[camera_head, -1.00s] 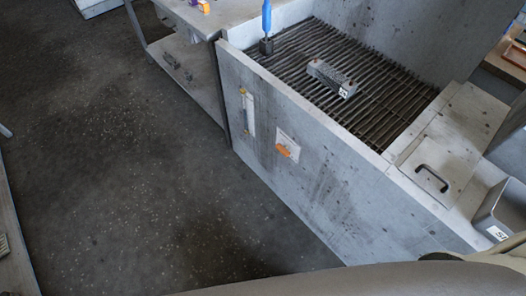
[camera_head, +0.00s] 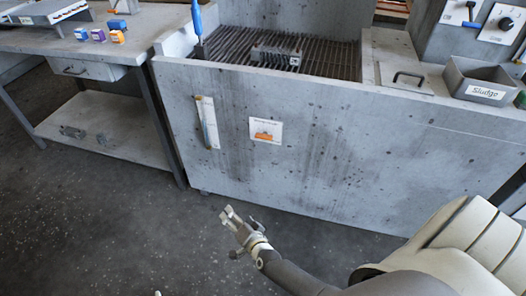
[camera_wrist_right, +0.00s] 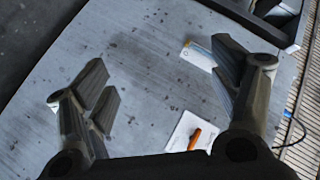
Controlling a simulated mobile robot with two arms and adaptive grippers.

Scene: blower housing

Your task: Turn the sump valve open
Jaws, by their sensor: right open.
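The sump valve appears as an orange handle (camera_head: 264,136) on a white labelled plate (camera_head: 267,126), on the front wall of the grey tank (camera_head: 330,155). The handle lies about level in the head view. It also shows in the right wrist view (camera_wrist_right: 195,139), beside the base of the right-hand finger. My right gripper (camera_head: 227,212) is below and a little left of the plate in the head view, apart from the handle. Its fingers (camera_wrist_right: 160,82) are spread and empty.
A sight gauge (camera_head: 207,122) is on the wall left of the valve. A grate (camera_head: 232,45) carrying a grey block (camera_head: 276,56) tops the tank. A sludge bin (camera_head: 482,92) stands at right, a workbench (camera_head: 110,48) at left. The floor in front is clear.

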